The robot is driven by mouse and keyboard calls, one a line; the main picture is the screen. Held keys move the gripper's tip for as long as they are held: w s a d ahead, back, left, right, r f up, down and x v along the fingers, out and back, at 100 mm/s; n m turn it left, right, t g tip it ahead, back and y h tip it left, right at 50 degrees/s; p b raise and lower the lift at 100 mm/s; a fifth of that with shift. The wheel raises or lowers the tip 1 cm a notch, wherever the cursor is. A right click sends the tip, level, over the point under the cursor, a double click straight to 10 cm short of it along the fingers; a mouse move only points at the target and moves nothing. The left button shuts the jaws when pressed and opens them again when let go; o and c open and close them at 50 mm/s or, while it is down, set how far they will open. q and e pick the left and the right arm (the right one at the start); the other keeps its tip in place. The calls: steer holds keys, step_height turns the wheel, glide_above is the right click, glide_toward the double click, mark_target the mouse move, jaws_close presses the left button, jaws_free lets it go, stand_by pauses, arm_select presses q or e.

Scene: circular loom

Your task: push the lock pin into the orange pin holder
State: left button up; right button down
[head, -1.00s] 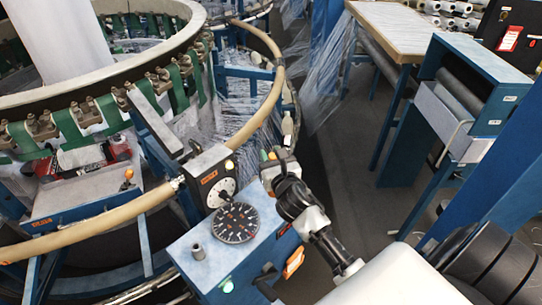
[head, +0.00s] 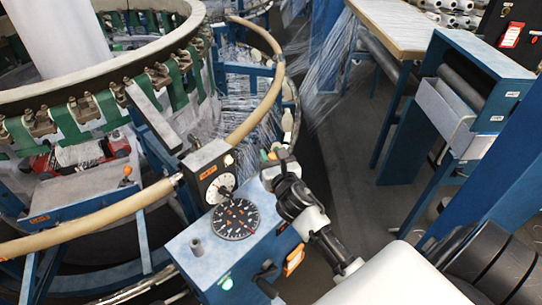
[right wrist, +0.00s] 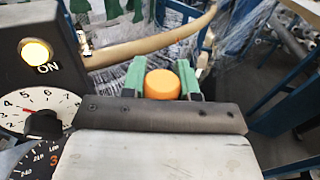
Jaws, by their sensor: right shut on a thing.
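My right gripper (head: 273,156) is at the far right corner of the blue control box (head: 212,256). In the right wrist view its two green fingers (right wrist: 162,84) are shut on an orange round knob (right wrist: 162,83). The knob also shows as a small orange spot in the head view (head: 272,156). I cannot tell whether it is the lock pin's head or part of the orange holder; anything below it is hidden by the gripper. My left gripper is not in view.
A round black dial (head: 235,219) and a short grey post (head: 196,245) stand on the box. A panel with a lit lamp and white gauge (head: 216,187) stands beside the gripper. The loom's tan hoop (head: 262,110) runs behind. Open floor (head: 345,165) lies to the right.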

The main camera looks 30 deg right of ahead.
steer(key=shift+f, duration=0.1)
steer(key=shift+f+b, duration=1.8)
steer(key=shift+f, duration=0.3)
steer(key=c, duration=0.8)
jaws_free()
steer(key=b+v, duration=0.1)
steer(key=v, duration=0.9)
steer(key=shift+b, duration=0.4)
steer(key=shift+s, duration=0.45)
